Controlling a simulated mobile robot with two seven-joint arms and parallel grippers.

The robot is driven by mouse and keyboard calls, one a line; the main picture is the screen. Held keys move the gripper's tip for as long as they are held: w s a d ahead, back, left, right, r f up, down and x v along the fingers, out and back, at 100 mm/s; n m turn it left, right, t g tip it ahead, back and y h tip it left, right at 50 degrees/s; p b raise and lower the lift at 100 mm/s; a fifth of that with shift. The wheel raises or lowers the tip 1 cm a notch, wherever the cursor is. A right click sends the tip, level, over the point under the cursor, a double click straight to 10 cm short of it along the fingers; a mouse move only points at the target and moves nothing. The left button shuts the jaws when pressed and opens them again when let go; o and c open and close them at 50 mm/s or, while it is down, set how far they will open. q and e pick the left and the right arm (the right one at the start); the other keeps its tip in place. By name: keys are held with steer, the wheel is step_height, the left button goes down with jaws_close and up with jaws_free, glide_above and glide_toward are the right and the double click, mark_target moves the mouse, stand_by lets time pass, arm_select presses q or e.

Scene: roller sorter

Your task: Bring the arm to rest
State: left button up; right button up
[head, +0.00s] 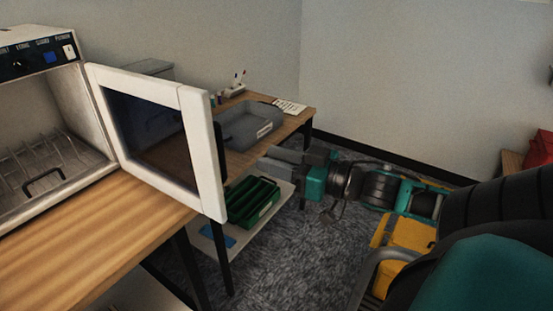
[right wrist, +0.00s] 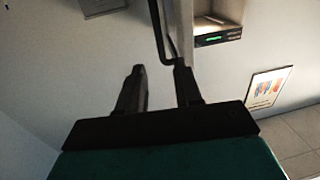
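My right arm comes in from the right in the head view. Its gripper (head: 268,162) is out in the air just right of the open white door (head: 207,160) of a cabinet-like appliance. In the right wrist view the two dark fingers of this gripper (right wrist: 162,82) stand apart with nothing between them. A dark bent bar (right wrist: 158,30), which looks like a door handle, shows beyond the fingertips. I cannot tell whether the right finger touches it. My left gripper is not in view.
The appliance (head: 50,50) stands open on a wooden counter (head: 100,245), with a wire rack inside. A grey tray (head: 245,122) lies on the desk behind. A green crate (head: 250,205) sits on a low shelf.

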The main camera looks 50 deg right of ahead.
steer(key=shift+f, duration=0.1)
steer(key=s+f+m+g+h, duration=0.25)
steer(key=f+h, duration=0.25)
steer(key=f, duration=1)
steer(key=s+a+f+g, duration=0.2)
steer(key=a+f, duration=0.4)
steer(key=a, duration=0.3)
steer(key=s+a+f+n+g+y, duration=0.1)
steer(key=s+a+f+g, duration=0.1)
steer(key=a+f, duration=0.5)
steer(key=shift+s+a+f+y, duration=0.15)
steer(key=shift+s+a+y, duration=0.2)
steer(key=shift+a, duration=0.7)
steer(key=shift+n, duration=0.25)
